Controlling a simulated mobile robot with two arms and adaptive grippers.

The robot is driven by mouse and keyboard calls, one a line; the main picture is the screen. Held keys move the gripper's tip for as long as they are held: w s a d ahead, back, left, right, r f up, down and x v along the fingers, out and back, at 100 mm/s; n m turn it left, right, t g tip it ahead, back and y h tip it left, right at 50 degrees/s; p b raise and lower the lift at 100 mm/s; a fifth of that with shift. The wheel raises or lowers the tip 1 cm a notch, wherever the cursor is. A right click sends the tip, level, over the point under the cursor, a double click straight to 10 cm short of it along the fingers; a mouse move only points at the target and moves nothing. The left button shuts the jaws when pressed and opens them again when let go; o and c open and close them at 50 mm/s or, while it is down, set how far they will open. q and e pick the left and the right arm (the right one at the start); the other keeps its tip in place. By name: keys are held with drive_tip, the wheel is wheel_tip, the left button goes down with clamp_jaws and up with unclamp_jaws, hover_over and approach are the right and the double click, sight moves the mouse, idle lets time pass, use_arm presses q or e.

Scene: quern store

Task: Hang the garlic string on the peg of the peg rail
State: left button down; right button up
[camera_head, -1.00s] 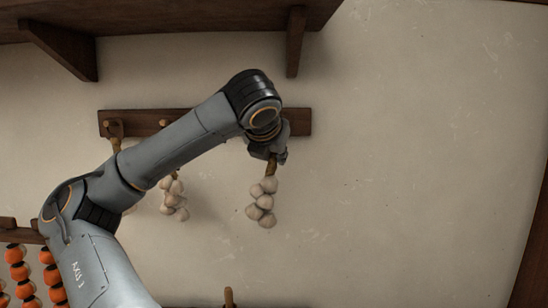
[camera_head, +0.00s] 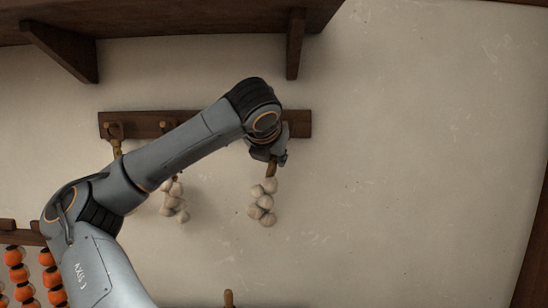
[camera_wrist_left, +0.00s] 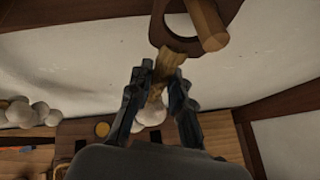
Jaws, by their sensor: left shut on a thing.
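My left gripper (camera_head: 274,158) is shut on the stem of the garlic string (camera_head: 263,204), in front of the right part of the dark peg rail (camera_head: 299,123). The pale bulbs hang below the fingers against the wall. In the left wrist view, the fingers (camera_wrist_left: 160,80) pinch the braided stem, and a bulb of the garlic string (camera_wrist_left: 150,114) shows between them. The string's dark loop is at the top, with the wooden peg (camera_wrist_left: 208,28) inside its opening; how far along the peg it sits is unclear. In the head view my wrist hides this peg. My right gripper is out of view.
Another garlic string (camera_head: 174,201) hangs to the left, partly behind my arm. A loop (camera_head: 115,130) hangs on the rail's left peg. Orange strings (camera_head: 18,273) hang at lower left. A dark shelf (camera_head: 170,18) with brackets is above; the wall at right is clear.

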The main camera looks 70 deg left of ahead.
use_arm(q)
drive_tip(key=c, duration=1.1)
unclamp_jaws()
drive_tip(key=shift+c, duration=0.2)
drive_tip(key=v, duration=1.2)
